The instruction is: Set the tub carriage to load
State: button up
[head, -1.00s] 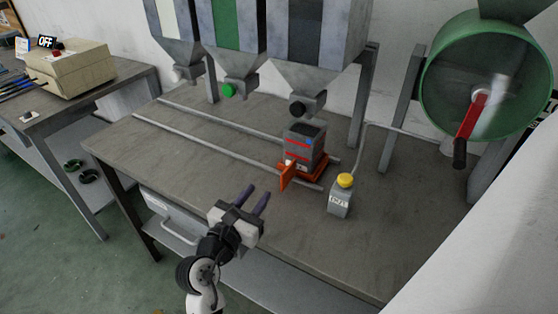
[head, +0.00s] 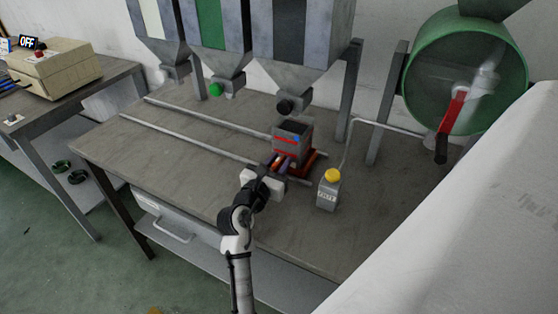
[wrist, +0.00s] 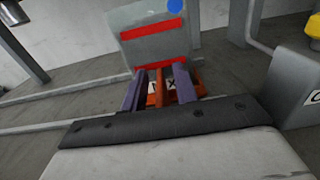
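The tub carriage (head: 301,169) is an orange base on two rails, at the right part of the bench under the dark-striped hopper. A grey tub (head: 292,143) with red bands and a blue dot sits on it. My gripper (head: 284,164) is at the carriage's near side. In the wrist view my gripper (wrist: 160,74) is open, with its two purple fingers on either side of the upright orange handle (wrist: 160,88) and a gap showing on each side. A white label behind the handle is partly hidden. The tub (wrist: 153,40) stands just beyond the fingertips.
Two rails (head: 190,136) run left along the bench, clear of objects. A grey box with a yellow button (head: 332,175) stands right of the carriage. Hoppers (head: 300,60) hang above the back, and a green drum with a red crank (head: 452,110) stands right.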

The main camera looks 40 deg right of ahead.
jog(key=shift+d, duration=0.1)
grip_shut()
jog(key=shift+w, duration=0.1)
dwell(0.3)
